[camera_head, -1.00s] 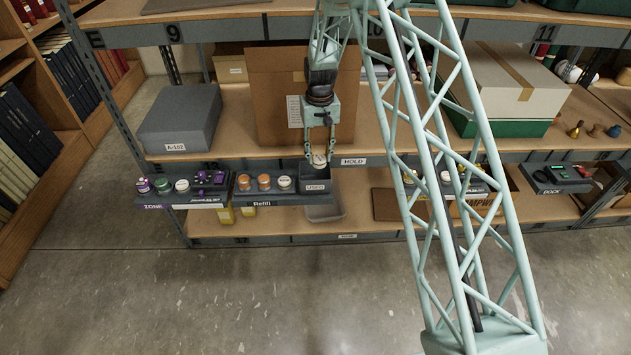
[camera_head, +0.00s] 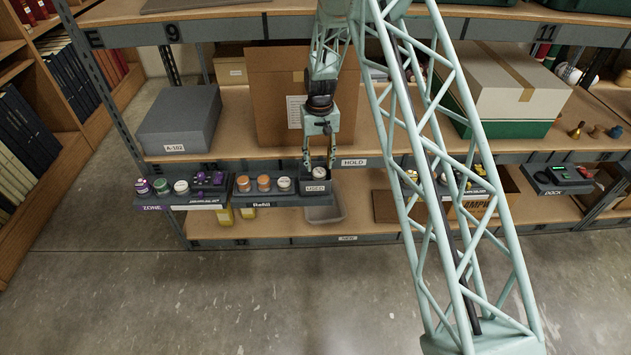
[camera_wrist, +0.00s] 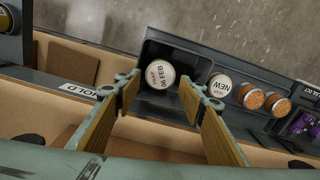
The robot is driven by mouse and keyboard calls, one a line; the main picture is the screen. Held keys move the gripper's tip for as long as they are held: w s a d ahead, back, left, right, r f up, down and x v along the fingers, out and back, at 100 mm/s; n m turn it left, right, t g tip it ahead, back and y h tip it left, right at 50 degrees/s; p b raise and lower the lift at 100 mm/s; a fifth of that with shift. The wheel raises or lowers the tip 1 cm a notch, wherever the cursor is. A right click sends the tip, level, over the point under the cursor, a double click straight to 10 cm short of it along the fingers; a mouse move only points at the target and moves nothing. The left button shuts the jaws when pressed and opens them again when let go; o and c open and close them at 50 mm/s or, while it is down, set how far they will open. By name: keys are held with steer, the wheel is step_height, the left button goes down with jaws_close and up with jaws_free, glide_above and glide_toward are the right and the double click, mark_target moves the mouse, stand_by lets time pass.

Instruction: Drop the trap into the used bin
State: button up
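The trap (camera_head: 319,172) is a small round piece with a white top reading "06 FEB" in the wrist view (camera_wrist: 160,75). It sits inside the dark used bin (camera_head: 316,188), marked "USED", at the right end of the Refill tray. The bin's bare inside also shows in the wrist view (camera_wrist: 194,61). My gripper (camera_head: 319,162) is just above the bin, pointing down. In the wrist view its two fingers (camera_wrist: 159,89) are apart on either side of the trap, with a gap to it.
The Refill tray (camera_head: 262,200) holds orange-topped jars (camera_head: 264,183) and a white "NEW" trap (camera_head: 284,184). Left of it is the zone tray (camera_head: 148,203) with several small items. A cardboard box (camera_head: 270,100) stands behind my gripper. A grey box (camera_head: 180,120) is at left.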

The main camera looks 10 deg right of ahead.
steer(key=shift+o, duration=1.2)
steer(key=shift+r, duration=0.1)
step_height(320, 180, up, 12)
stand_by(0.8)
